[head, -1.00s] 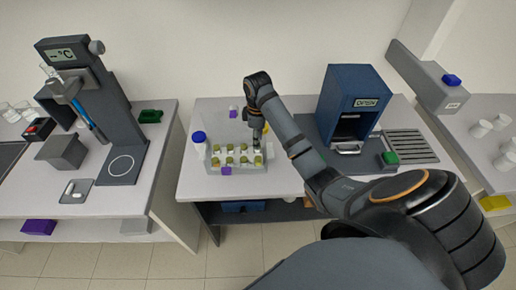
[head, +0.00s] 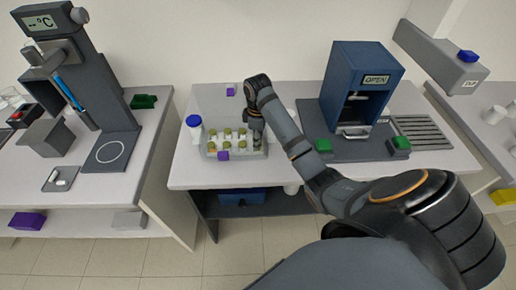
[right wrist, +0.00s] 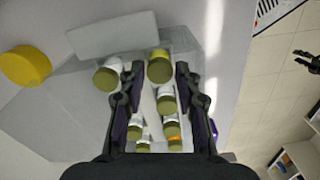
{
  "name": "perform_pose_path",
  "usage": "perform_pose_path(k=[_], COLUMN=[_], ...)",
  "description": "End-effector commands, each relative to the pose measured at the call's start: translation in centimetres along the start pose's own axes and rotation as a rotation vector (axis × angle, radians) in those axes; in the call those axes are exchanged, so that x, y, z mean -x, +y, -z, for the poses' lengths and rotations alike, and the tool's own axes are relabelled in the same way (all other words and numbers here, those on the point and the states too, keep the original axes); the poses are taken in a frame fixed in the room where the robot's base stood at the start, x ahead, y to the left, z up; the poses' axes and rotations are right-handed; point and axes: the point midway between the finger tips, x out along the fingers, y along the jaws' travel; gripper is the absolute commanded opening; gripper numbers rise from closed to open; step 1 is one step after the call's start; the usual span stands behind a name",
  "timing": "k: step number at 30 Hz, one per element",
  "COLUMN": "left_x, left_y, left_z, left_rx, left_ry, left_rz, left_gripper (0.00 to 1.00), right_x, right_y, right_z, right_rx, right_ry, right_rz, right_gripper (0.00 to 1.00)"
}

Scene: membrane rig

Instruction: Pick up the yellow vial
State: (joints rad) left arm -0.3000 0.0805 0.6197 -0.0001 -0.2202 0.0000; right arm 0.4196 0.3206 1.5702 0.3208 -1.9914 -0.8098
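A pale rack (head: 214,156) on the middle table holds several vials with olive-yellow caps in two rows. In the right wrist view, one vial with a yellow-rimmed cap (right wrist: 159,68) stands in line with the gap between the fingertips of my right gripper (right wrist: 158,80). These fingers are open, one on each side, with no grip on it visible. Another capped vial (right wrist: 107,76) is just outside the left finger. In the head view my right gripper (head: 257,138) is over the rack's right end. A dark claw-like shape at the wrist view's right edge looks like my left gripper (right wrist: 308,62).
A blue-lidded jar (head: 194,124) stands left of the rack. A large yellow lid (right wrist: 25,65) shows in the wrist view. A purple block (head: 223,156) is at the rack's front. The blue OPEN device (head: 365,62) stands to the right.

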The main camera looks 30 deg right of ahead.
Motion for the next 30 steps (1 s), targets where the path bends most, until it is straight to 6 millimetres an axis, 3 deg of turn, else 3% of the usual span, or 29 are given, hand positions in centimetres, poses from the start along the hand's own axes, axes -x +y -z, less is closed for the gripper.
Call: perform_pose_path(k=[7, 14, 21, 26, 30], left_x=[-0.2, -0.2, -0.1, 1.0, 3.5], left_y=[0.0, 0.0, 0.0, -0.1, -0.2], left_z=[0.0, 0.0, 0.0, 0.1, 0.4], left_rx=[0.000, 0.000, 0.000, 0.000, 0.000], left_ry=[0.000, 0.000, 0.001, 0.001, 0.001], left_rz=[0.000, 0.000, 0.000, 0.000, -0.001], left_gripper=[0.40, 0.40, 0.40, 0.40, 0.40], right_x=[-0.5, -0.5, -0.3, 1.4, 4.3], right_y=[0.0, 0.0, 0.0, 0.0, 0.0], right_z=[0.0, 0.0, 0.0, 0.1, 0.0], right_rx=[0.000, 0.001, 0.001, 0.001, 0.001], right_ry=[0.001, 0.001, 0.001, 0.002, 0.001], right_rz=[-0.002, -0.001, -0.001, -0.002, -0.001], right_gripper=[0.33, 0.03, 0.02, 0.02, 0.02])
